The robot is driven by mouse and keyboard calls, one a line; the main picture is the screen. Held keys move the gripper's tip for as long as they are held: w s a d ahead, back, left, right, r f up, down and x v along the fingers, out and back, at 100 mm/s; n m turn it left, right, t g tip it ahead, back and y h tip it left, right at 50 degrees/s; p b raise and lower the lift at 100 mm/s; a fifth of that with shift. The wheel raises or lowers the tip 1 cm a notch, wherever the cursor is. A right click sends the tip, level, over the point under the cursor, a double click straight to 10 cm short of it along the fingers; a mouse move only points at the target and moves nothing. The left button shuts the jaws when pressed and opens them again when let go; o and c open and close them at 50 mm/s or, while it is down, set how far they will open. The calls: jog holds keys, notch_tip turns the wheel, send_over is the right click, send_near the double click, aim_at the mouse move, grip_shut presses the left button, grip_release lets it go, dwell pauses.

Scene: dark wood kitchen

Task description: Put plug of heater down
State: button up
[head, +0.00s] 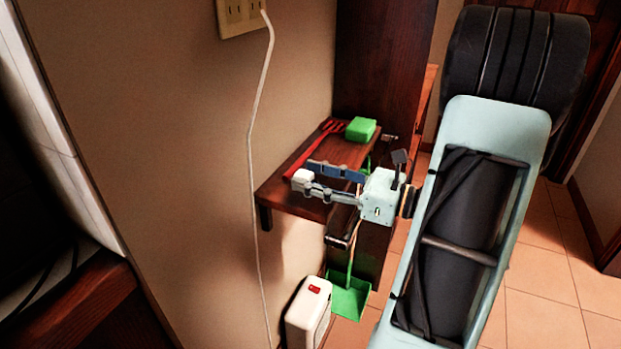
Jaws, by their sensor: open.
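A white cord (253,150) runs down the wall from the outlet plate (241,16) at the top to near the heater. Its upper end meets the outlet, but the plug itself is too small to make out clearly. The heater (309,306), a white box with a red switch, stands low by the wall. My gripper (306,173) is open, its fingers pointing left over the dark wooden shelf. I see nothing clearly held between the fingers. The cord hangs to the left of the fingertips, apart from them in the picture.
On the wooden shelf (285,208) lie a green block (361,129) and a red long-handled object (308,153). A green dustpan (349,298) hangs or stands below, right of the heater. Tiled floor (545,290) is clear at right. A dark counter (75,310) is at lower left.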

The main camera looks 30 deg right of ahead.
jog(key=p+v, duration=0.2)
jog(key=v, duration=0.9)
jog(key=shift+s+d+p, duration=0.15)
jog(key=shift+d+p, duration=0.05)
jog(key=shift+p, duration=0.1)
jog(key=shift+f, duration=0.1)
